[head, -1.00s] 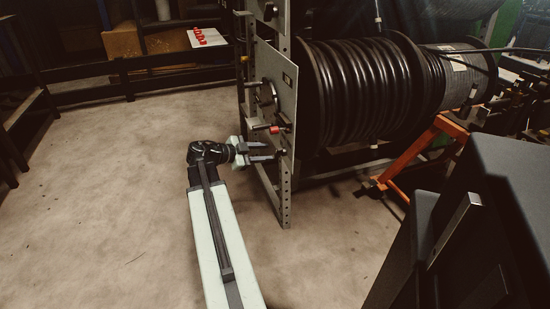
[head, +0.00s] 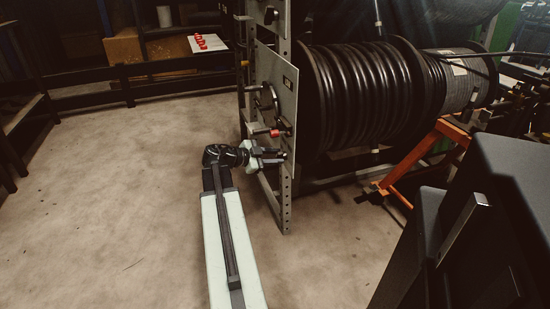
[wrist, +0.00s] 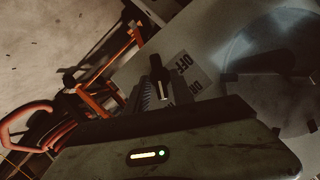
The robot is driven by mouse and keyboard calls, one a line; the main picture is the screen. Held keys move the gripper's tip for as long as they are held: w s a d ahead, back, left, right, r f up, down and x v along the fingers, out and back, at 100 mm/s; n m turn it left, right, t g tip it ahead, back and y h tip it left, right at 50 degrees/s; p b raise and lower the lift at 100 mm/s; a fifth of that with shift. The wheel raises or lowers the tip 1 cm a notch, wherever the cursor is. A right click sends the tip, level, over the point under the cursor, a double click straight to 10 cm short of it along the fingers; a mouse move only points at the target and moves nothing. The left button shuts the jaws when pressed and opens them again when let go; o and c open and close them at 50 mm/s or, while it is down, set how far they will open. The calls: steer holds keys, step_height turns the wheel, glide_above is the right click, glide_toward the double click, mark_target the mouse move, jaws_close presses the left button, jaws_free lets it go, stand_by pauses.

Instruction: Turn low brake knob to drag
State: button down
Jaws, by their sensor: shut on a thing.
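The upright grey panel (head: 278,85) stands at the left end of the hose reel. My gripper (head: 283,154) is at the panel's lower part, its fingers close together and shut on the low brake knob. In the head view the fingers mostly hide that knob. In the wrist view the black knob (wrist: 155,76) shows in part, with a pale mark on it, close to my gripper's ribbed finger.
A red-marked lever (head: 275,133) and a black round handwheel (head: 265,98) sit just above on the panel. The black hose reel (head: 360,95) is behind it. An orange stand (head: 412,155) is to the right. The floor (head: 110,190) at left is clear.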

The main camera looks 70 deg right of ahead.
steer(key=shift+w+d+f+n+g+y, duration=0.15)
steer(key=shift+n+g+y, duration=0.5)
steer(key=shift+n, duration=0.6)
steer(key=shift+d+r+n+g+y, duration=0.15)
steer(key=shift+n+g+y, duration=0.35)
steer(key=shift+n+y, duration=0.5)
steer(key=shift+w+d+f+n+g+y, duration=0.15)
steer(key=shift+n+g+y, duration=0.4)
steer(key=shift+n, duration=0.9)
steer(key=shift+s, duration=0.1)
steer(key=c, duration=1.4)
jaws_free()
steer(key=shift+c, duration=0.2)
